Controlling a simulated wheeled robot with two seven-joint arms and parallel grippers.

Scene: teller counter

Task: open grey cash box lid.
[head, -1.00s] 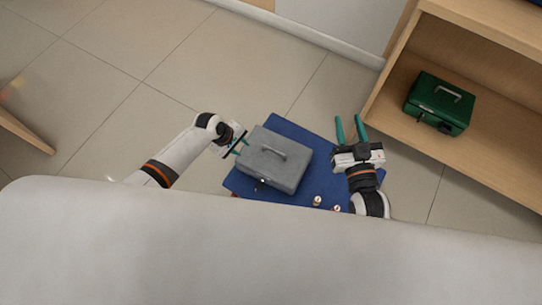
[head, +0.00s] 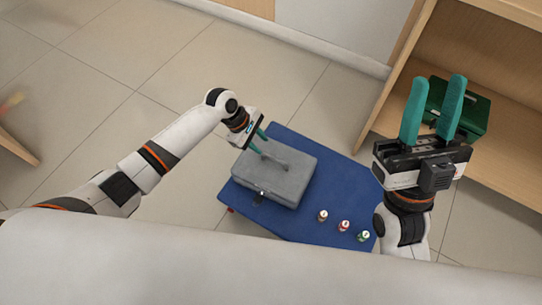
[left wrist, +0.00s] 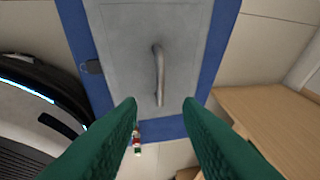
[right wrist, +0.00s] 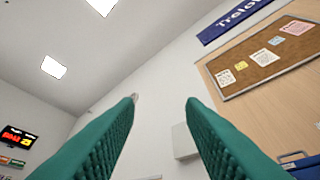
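The grey cash box (head: 280,184) sits on a blue surface, its lid down. A metal handle lies on the lid; it shows in the left wrist view (left wrist: 159,75). A dark latch (left wrist: 92,67) is at one side of the box. My left gripper (head: 257,143) is above the lid near the handle's far-left end. In the left wrist view its fingers (left wrist: 160,108) are apart with nothing between them, and the handle lies ahead in the gap. My right gripper (head: 430,105) is raised at the right, open and empty, pointing away from the box.
A green cash box (head: 472,108) sits in the wooden shelf (head: 385,105) at right, partly hidden by my right gripper. Open tiled floor lies at left.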

